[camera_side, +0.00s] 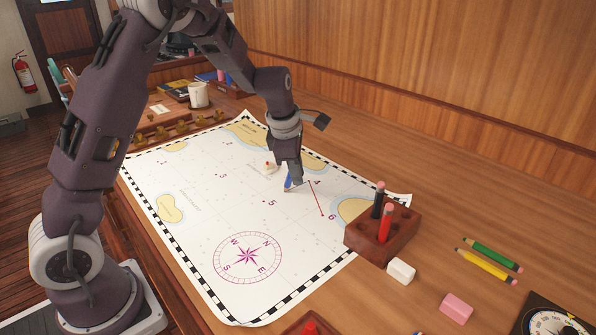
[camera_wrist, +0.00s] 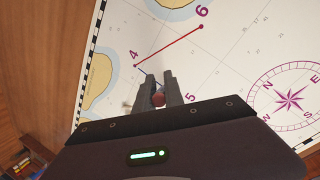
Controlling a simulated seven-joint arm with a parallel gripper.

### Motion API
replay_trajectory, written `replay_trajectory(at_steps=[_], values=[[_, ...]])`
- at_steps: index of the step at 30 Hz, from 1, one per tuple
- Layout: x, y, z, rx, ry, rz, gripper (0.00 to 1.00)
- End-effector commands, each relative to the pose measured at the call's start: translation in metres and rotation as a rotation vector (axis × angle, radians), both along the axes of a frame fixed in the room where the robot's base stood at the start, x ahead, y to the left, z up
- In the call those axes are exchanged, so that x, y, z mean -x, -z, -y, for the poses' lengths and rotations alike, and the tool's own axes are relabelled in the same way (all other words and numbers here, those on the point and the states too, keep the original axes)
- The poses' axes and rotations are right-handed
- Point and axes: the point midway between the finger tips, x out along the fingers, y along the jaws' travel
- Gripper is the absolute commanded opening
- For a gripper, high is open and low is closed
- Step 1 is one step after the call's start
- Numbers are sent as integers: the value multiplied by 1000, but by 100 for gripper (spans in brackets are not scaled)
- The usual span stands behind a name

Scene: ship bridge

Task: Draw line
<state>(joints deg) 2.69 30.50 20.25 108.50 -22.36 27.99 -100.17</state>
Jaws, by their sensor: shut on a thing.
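A paper sea chart (camera_side: 190,235) lies on the wooden desk, with numbered points and a compass rose (camera_side: 247,257). A red line (camera_side: 316,198) joins points 4 and 6; it also shows in the wrist view (camera_wrist: 168,46). My gripper (camera_side: 291,177) is shut on a blue pencil (camera_side: 288,183), whose tip is low at the chart between points 4 and 5 (camera_side: 265,202). In the wrist view, the pencil's pinkish end (camera_wrist: 158,98) shows between the fingers. A short dark line (camera_wrist: 149,76) runs from point 4 toward the fingers; the pencil tip is hidden there.
A wooden pencil block (camera_side: 372,246) holds a black pencil (camera_side: 378,199) and a red pencil (camera_side: 385,222) at the chart's right edge. A white eraser (camera_side: 400,271), a pink eraser (camera_side: 456,307), and green (camera_side: 492,253) and yellow (camera_side: 486,266) pencils lie beyond. A mug (camera_side: 198,95) stands behind.

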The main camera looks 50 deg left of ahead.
Motion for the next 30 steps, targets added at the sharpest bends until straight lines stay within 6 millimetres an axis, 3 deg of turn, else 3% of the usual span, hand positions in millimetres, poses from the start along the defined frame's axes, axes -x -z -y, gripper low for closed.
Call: replay_trajectory(at_steps=[30], values=[[21, 0, -1, 1, -1, -1, 0]])
